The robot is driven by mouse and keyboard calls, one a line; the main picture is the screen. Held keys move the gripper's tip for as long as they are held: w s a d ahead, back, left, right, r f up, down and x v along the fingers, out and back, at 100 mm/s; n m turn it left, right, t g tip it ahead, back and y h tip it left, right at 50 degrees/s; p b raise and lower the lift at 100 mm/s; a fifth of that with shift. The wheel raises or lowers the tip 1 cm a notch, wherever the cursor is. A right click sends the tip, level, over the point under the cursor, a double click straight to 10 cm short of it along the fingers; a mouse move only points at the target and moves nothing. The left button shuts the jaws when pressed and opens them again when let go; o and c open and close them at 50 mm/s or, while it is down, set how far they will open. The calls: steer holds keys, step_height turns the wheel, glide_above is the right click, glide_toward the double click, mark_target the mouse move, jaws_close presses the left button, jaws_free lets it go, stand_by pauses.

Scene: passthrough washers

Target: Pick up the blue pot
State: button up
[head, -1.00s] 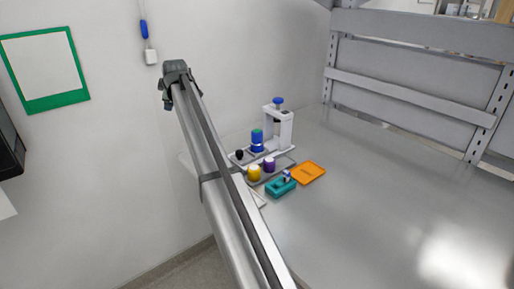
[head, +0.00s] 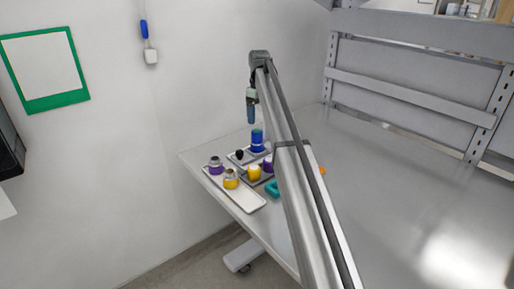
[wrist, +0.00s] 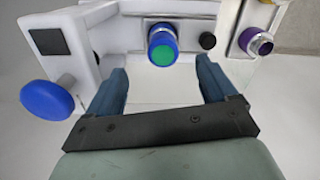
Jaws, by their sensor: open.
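The blue pot (head: 257,141) stands upright on a grey tray near the back of the bench in the head view. In the wrist view the blue pot (wrist: 163,46), with its green top, lies just beyond and between the fingers. My gripper (head: 251,117) points down above and slightly left of the pot in the head view. Its two blue fingers (wrist: 162,75) are apart with nothing between them.
A white tray (head: 246,204) holds pots with metal tops. A yellow pot (head: 254,173) and a black knob (head: 239,154) are near the blue pot. A blue disc (wrist: 47,100) on a white stand is left in the wrist view.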

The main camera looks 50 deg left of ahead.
mark_target(259, 131)
step_height(259, 131, down, 8)
steer(key=shift+r, duration=0.25)
steer(key=shift+s+a+f, duration=0.1)
steer(key=shift+a+f, duration=0.1)
steer(key=shift+f, duration=0.7)
steer(key=shift+s+a+f, duration=0.1)
steer(key=shift+a+f, duration=0.05)
steer(key=shift+f, duration=0.8)
steer(key=shift+s+a+f, duration=0.1)
steer(key=shift+a+f, duration=0.1)
steer(key=shift+f, duration=0.7)
steer(key=c, duration=1.2)
steer(key=shift+r, duration=0.15)
steer(key=shift+r, duration=6.4)
